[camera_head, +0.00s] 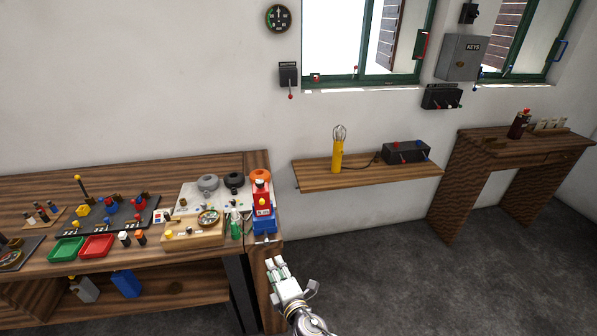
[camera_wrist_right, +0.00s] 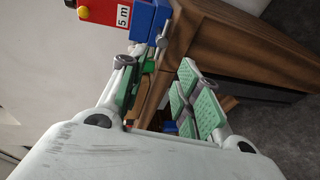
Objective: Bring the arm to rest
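My right gripper (camera_head: 276,265) is just in front of the right end of the wooden workbench (camera_head: 262,160), low in the head view. In the right wrist view its green-padded fingers (camera_wrist_right: 163,75) stand apart with a gap between them, and nothing is held. A red and blue device (camera_head: 263,212) stands on the bench corner just beyond the gripper. In the wrist view its red face (camera_wrist_right: 108,12) carries a "5 m" label. My left gripper is in neither view.
Green (camera_head: 66,249) and red (camera_head: 97,246) trays and several small parts crowd the bench. A wall shelf (camera_head: 365,172) holds a yellow lamp (camera_head: 337,155) and a black switch box (camera_head: 406,152). A desk (camera_head: 525,145) stands at right. The floor (camera_head: 400,280) between is clear.

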